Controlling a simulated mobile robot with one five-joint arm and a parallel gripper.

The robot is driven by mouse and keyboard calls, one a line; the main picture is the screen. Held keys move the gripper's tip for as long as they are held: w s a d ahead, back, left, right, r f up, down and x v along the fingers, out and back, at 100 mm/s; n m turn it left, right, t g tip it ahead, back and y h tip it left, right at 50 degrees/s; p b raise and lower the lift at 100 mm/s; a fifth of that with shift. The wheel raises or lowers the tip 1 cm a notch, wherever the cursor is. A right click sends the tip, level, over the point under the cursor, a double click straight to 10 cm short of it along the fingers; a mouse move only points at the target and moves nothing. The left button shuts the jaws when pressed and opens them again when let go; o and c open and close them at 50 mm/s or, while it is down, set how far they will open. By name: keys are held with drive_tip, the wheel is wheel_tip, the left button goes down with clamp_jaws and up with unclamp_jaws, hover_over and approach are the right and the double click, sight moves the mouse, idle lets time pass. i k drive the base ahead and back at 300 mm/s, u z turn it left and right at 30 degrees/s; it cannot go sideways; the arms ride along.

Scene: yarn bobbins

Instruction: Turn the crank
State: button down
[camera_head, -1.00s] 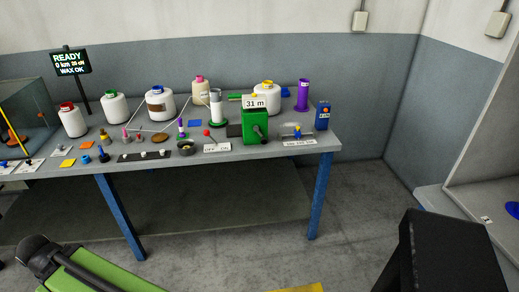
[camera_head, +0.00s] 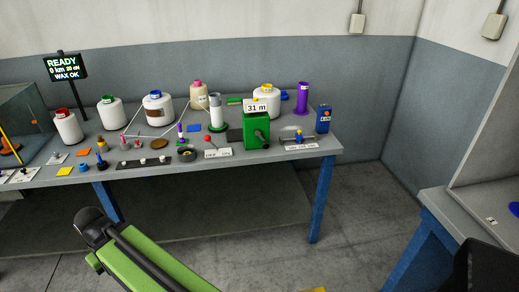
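A green box (camera_head: 256,130) with a sign reading "31 m" on top stands on the workbench (camera_head: 215,165), right of the middle. A small dark crank (camera_head: 264,141) appears to be on its front face; its exact angle is too small to tell. My green arm link with a dark joint reaches up from the bottom edge at the left, in front of the bench and well apart from the green box. My gripper's fingers do not show.
Crowded around the green box are a red-knobbed switch (camera_head: 208,139), a purple cylinder (camera_head: 302,98), a blue box (camera_head: 323,119) and white yarn bobbins (camera_head: 158,108). A glass case (camera_head: 22,122) stands at the far left. Another table (camera_head: 465,228) is at right.

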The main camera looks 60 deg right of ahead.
sight(265, 145)
drive_tip(key=z, duration=0.05)
drive_tip(key=i, duration=1)
drive_tip(key=u, duration=0.1)
